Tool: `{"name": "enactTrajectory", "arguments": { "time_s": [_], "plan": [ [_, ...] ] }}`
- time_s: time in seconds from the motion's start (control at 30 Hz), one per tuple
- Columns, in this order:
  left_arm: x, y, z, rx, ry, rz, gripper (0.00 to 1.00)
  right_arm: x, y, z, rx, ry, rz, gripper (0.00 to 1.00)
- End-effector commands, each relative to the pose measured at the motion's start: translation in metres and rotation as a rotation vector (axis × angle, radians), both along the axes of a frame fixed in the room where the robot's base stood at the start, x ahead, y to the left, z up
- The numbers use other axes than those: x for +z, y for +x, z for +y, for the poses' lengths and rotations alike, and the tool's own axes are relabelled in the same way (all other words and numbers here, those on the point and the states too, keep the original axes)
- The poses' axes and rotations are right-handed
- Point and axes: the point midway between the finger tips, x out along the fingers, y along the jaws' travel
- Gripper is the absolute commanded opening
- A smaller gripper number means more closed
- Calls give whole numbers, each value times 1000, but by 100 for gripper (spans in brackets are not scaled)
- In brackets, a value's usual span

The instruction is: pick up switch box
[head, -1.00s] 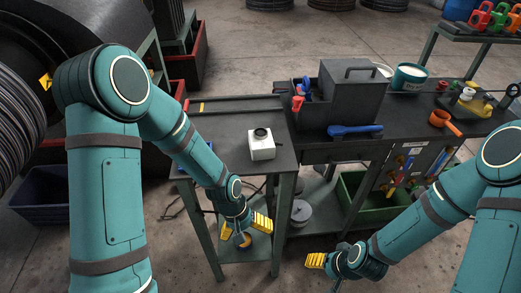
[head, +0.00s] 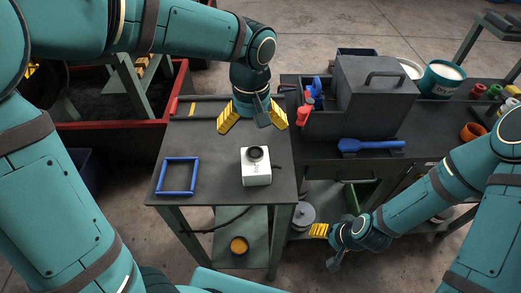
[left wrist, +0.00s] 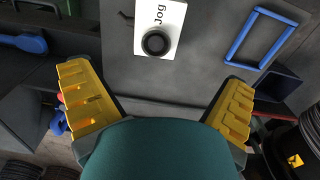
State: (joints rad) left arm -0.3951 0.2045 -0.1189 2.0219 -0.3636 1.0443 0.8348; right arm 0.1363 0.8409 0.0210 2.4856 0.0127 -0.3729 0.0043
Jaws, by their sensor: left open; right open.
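The switch box (head: 256,172) is a small white box with a round black button on top. It stands on the dark side table (head: 217,187), right of a blue square frame (head: 178,176). The left wrist view shows the switch box (left wrist: 168,22) with "Jog" on its side, ahead of the jaws. My left gripper (head: 252,119) points down over the back of the side table, behind the switch box and apart from it, its yellow fingers spread and empty. My right gripper (head: 322,233) is low, in front of the right bench; its fingers partly overlap in view.
A grey toolbox (head: 374,95) with a handle stands on the right bench, a blue tool (head: 371,146) in front of it. A red-rimmed bin (head: 118,131) is behind left. The side table's front is clear around the box and blue frame.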

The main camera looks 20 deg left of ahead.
Motion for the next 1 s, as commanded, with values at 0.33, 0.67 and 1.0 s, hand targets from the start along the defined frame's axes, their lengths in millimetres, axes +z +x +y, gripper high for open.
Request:
{"name": "enactTrajectory", "arguments": {
  "time_s": [0.33,0.67,1.0],
  "plan": [
    [-57,-1,0,0,2,6,100,-10,0,0,0,-2,1,64],
    [-88,-1,-1,-1,1,4,100,-14,0,1,0,-3,1,64],
    [-132,-1,-5,-1,2,4,100,-20,0,1,-1,-4,1,64]
  ]
}}
